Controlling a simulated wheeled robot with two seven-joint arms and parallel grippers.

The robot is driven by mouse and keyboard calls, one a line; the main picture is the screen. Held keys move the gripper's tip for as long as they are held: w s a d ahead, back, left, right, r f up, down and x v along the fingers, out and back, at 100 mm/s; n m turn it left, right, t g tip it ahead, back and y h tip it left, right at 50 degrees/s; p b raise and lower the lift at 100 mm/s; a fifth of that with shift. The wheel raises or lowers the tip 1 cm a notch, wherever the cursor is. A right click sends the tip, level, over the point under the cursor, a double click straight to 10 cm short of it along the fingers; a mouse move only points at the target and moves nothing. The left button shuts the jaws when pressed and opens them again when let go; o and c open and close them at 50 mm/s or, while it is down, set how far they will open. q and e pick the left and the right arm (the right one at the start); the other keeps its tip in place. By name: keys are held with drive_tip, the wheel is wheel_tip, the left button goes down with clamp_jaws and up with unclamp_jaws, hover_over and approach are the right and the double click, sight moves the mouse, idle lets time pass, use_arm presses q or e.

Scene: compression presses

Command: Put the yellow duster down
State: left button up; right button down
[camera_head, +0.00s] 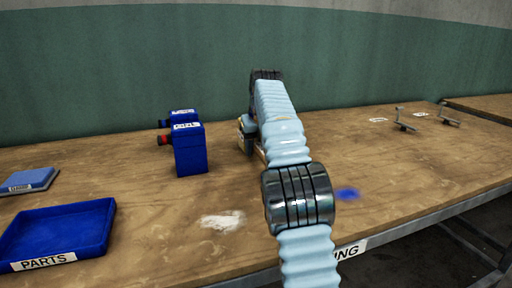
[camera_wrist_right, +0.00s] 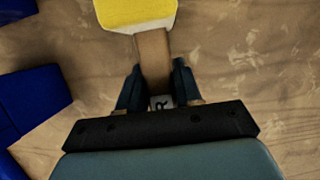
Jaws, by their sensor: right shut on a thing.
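The yellow duster (camera_wrist_right: 138,12) shows at the top of the right wrist view, its yellow head cut by the picture's edge. Its brown handle runs down between the two dark fingers of my right gripper (camera_wrist_right: 157,78). The gripper is shut on this handle. The wooden table top lies beyond it; I cannot tell whether the duster touches it. In the head view my light-blue right arm reaches up the middle, and the gripper (camera_head: 248,137) is mostly hidden behind it, right of the blue boxes. The duster is not clear there. My left gripper is not in view.
Two blue boxes (camera_head: 190,154) stand just left of the gripper. A blue PARTS tray (camera_head: 88,217) and a flat blue item (camera_head: 28,181) lie at left. Small metal fixtures (camera_head: 404,122) stand at right. Much of the front-middle table is clear.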

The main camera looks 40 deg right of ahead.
drive_tip(key=shift+f, duration=0.1)
drive_tip(key=c, duration=1.2)
unclamp_jaws()
drive_tip(key=o, duration=0.4)
